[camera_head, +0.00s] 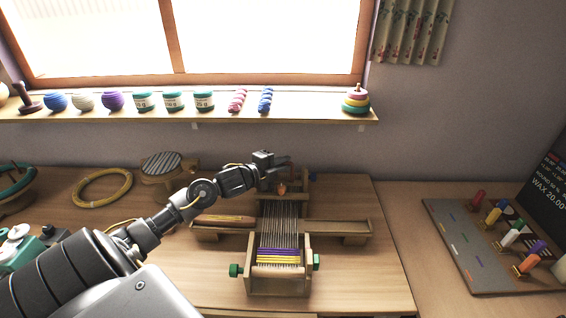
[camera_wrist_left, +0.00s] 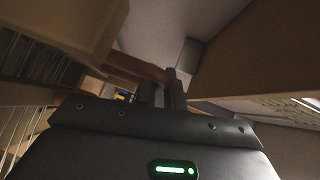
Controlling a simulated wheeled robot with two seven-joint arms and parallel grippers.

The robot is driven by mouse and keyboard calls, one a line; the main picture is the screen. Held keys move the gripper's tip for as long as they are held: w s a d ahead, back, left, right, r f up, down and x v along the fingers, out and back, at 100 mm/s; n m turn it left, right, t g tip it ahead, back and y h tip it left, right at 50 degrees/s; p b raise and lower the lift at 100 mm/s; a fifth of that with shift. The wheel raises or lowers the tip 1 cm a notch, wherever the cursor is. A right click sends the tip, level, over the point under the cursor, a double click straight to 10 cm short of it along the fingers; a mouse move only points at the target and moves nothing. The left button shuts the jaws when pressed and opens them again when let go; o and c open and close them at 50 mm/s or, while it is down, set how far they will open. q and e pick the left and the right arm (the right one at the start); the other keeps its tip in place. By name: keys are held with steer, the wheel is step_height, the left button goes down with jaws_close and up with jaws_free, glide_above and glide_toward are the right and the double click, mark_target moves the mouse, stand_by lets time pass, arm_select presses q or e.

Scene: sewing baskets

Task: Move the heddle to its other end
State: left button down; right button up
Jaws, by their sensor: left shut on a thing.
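A small wooden loom (camera_head: 278,282) stands on the table board, with pale warp threads (camera_head: 280,222) running front to back and purple and yellow weaving (camera_head: 278,257) at its near end. My left gripper (camera_head: 283,162) is at the loom's far end, above the threads. Its fingers (camera_wrist_left: 162,92) are shut on a reddish-brown wooden bar (camera_wrist_left: 136,67), which appears to be part of the heddle. In the head view the arm and gripper hide much of the heddle, so its exact outline is unclear. My right gripper is out of view.
A wooden shuttle (camera_head: 224,220) lies on the loom's left side shelf; the right side shelf (camera_head: 338,228) looks empty. Green knobs (camera_head: 235,270) stick out at the loom's near end. A round stool-like block (camera_head: 165,165) and a yellow hoop (camera_head: 102,188) lie behind left. A peg board (camera_head: 480,240) lies right.

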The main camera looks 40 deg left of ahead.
arm_select(q)
steer(key=shift+f, duration=0.6)
steer(key=shift+r, duration=0.15)
steer(key=c, duration=1.5)
jaws_free()
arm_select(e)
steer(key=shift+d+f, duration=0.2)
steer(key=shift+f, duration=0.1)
